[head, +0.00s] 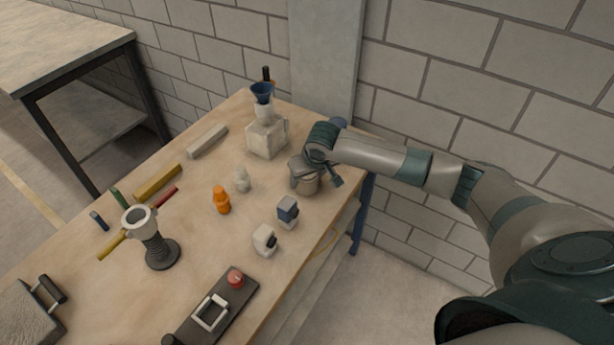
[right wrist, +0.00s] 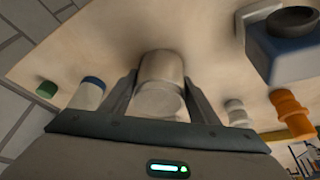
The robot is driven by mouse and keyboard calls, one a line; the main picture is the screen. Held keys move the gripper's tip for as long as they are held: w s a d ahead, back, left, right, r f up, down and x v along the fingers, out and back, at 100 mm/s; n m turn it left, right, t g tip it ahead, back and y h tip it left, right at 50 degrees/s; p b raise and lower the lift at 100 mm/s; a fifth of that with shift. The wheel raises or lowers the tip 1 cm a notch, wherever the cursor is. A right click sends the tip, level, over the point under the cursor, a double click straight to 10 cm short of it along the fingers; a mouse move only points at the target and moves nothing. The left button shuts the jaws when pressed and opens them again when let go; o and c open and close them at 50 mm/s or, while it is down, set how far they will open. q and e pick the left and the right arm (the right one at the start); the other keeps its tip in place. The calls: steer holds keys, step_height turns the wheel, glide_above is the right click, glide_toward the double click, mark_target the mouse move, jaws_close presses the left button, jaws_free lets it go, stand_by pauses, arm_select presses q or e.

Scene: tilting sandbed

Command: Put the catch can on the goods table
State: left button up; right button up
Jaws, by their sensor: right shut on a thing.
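The catch can (head: 306,180), a small grey metal can, is at the right edge of the wooden-topped table (head: 190,230). My right gripper (head: 317,162) is shut on it. In the right wrist view the catch can (right wrist: 161,72) sits between the two fingers of my right gripper (right wrist: 160,95). I cannot tell whether its base touches the tabletop or is slightly above it. Another table (head: 65,40) with a pale top and dark legs stands at the upper left. The pictures do not label which is the goods table. My left gripper is not in view.
Near the can stand a pale block with a blue funnel (head: 262,95), a blue-grey block (head: 288,211), a white block (head: 265,240) and an orange figure (head: 221,199). A block wall is behind.

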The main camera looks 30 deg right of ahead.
steer(key=o, duration=1.3)
steer(key=shift+f, duration=0.1)
steer(key=b+v, duration=0.1)
steer(key=v, duration=1.1)
steer(key=shift+b, duration=0.4)
